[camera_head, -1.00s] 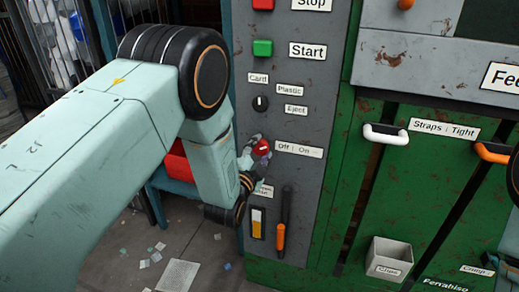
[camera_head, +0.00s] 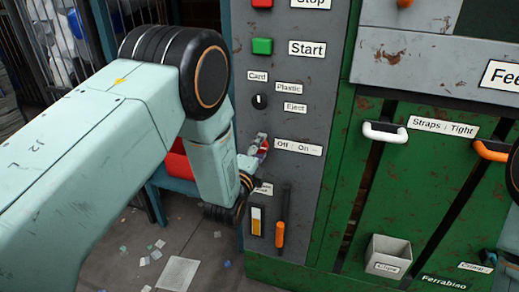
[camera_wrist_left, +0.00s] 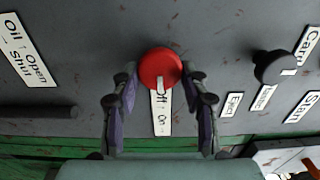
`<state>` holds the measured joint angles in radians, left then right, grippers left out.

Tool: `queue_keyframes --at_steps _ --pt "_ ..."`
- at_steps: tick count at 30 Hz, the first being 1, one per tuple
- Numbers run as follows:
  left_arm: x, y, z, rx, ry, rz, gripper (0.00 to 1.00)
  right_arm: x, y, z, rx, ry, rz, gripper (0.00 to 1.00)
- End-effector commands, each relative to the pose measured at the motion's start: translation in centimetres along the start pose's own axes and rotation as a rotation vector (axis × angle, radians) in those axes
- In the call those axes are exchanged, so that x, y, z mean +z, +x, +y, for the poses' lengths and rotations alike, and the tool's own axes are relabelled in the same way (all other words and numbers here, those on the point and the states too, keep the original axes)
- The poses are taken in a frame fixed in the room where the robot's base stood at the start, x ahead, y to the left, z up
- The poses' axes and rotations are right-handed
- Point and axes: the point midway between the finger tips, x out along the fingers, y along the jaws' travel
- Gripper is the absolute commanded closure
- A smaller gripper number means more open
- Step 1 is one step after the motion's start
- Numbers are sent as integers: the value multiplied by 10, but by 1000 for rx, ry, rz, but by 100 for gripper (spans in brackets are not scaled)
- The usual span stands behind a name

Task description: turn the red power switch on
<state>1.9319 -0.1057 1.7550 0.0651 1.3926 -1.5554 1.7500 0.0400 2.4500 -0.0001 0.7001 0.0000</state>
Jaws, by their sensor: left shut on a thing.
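The red power switch (camera_wrist_left: 158,62) is a round red knob with a pale pointer mark on the grey control panel. In the head view a little of its red (camera_head: 264,146) shows beside the "Off : On" label (camera_head: 298,147). My left gripper (camera_wrist_left: 160,78) is shut on the knob, with one finger on each side of it in the wrist view. In the head view the left gripper (camera_head: 257,152) reaches the panel from the left and its fingers partly hide the knob. My right gripper cannot be made out; only parts of that arm show at the right edge.
Above the switch are a black selector knob (camera_head: 259,101), a green Start button (camera_head: 262,47) and a red Stop button (camera_head: 262,3). Below it is an orange-handled lever (camera_head: 280,234). White (camera_head: 385,133) and orange (camera_head: 493,151) handles and a small bin (camera_head: 388,257) are on the green front.

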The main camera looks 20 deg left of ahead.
Motion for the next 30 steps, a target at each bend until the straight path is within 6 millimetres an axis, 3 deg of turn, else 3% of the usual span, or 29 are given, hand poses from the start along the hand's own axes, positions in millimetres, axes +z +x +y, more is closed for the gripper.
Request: queue_keyframes --at_steps 11,12,18,30 --pt "1 2 -3 -7 6 -3 87 0 0 0 0 0 0 100" --pt "1 2 -3 -7 6 -3 55 0 0 0 0 0 0 100" --pt "1 1 -2 -5 5 -2 38 0 0 0 0 0 0 100" --pt "0 -2 0 -1 5 0 34 0 0 0 0 0 0 100"
